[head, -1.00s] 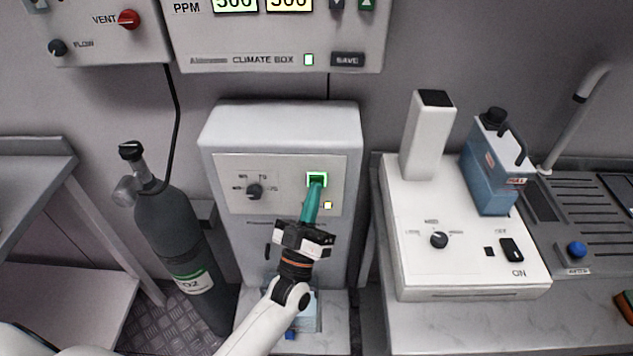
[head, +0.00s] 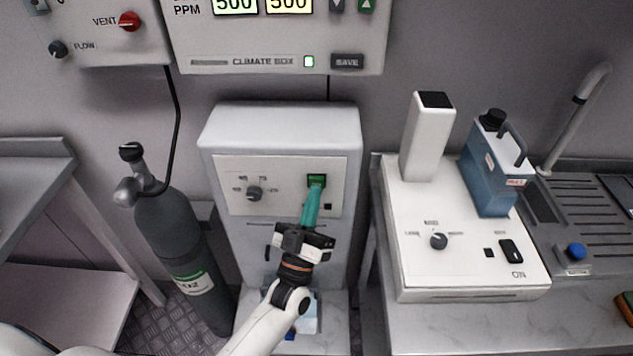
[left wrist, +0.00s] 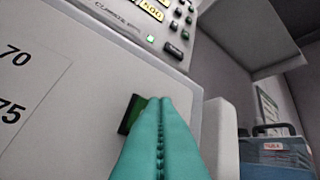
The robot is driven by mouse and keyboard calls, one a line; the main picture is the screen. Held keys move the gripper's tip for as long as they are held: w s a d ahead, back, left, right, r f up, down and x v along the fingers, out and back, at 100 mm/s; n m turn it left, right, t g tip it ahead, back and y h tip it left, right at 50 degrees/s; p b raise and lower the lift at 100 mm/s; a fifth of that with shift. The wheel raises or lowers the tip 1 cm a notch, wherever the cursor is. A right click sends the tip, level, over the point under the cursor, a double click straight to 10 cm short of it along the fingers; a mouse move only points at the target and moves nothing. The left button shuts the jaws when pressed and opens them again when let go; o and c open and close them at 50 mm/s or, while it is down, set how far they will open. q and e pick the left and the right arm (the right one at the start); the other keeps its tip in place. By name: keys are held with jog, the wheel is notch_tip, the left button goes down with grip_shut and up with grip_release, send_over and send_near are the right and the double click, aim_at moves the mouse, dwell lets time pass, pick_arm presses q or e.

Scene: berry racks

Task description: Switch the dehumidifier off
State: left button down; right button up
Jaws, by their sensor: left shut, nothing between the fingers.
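The dehumidifier (head: 280,128) is the pale grey box in the middle of the head view, with a dial (head: 254,194) on its front panel. Its green switch (head: 317,180) is dark and unlit, and the small lamp (head: 327,206) below it is dark too. My left gripper (head: 315,190) is shut and empty, its teal fingertips at the lower edge of the switch. In the left wrist view the fingers (left wrist: 160,115) cover part of the switch (left wrist: 132,114); I cannot tell whether they still touch it. My right gripper is not in view.
The climate box (head: 280,40) hangs above. A dark gas cylinder (head: 175,240) stands to the left. To the right, a bench holds a white device (head: 465,265) with a dial and rocker switch, and a blue container (head: 490,170).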

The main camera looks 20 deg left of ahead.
pick_arm(q)
jog(key=shift+s+d, duration=0.1)
jog(key=shift+s, duration=0.3)
jog(key=shift+s+d+p, duration=0.25)
jog(key=shift+s, duration=0.55)
jog(key=shift+s+d+p, duration=0.2)
jog(key=shift+s+p, duration=0.1)
jog(key=shift+s, duration=0.5)
jog(key=shift+s+d+p, duration=0.25)
jog(key=shift+s, duration=0.55)
